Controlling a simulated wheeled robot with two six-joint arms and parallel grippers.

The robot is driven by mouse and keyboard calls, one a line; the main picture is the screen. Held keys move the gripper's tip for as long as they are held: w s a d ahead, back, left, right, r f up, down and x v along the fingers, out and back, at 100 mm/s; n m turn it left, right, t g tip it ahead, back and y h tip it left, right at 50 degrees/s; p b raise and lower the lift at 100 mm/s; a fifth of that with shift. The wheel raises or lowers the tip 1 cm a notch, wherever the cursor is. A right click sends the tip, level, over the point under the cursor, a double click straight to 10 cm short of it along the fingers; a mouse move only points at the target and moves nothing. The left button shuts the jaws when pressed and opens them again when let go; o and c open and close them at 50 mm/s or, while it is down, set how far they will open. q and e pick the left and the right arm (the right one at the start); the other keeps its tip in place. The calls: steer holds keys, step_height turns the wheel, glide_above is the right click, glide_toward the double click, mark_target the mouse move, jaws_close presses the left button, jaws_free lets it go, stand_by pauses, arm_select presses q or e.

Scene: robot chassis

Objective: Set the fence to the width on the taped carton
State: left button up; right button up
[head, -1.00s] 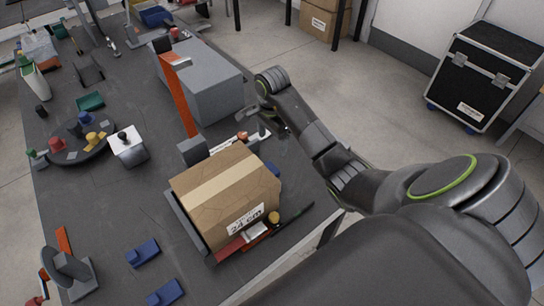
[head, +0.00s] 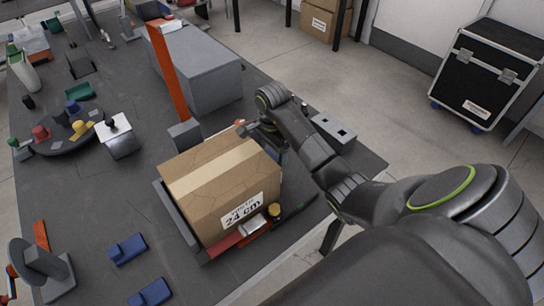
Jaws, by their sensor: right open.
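The brown taped carton (head: 222,187) sits on the dark table at centre, with a pale tape strip along its top. Its front label (head: 242,209) reads "24 cm" under a smaller line. A dark grey rail (head: 177,217) runs along the carton's left side; I cannot tell whether it is the fence. A red strip (head: 227,244) lies along the carton's front, with a yellow knob (head: 275,210) at its right end. My right gripper (head: 262,137) is open and points down at the carton's back right corner; its fingertips are partly hidden. My left gripper is out of view.
A tall orange bar (head: 162,65) and a large grey block (head: 200,78) stand behind. A dark round tray (head: 62,137) with coloured pieces is at left. Blue blocks (head: 127,249) lie front left. A grey slotted box (head: 333,133) sits beside my right arm.

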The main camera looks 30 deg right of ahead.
steer(key=shift+f, duration=0.35)
steer(key=shift+c, duration=0.2)
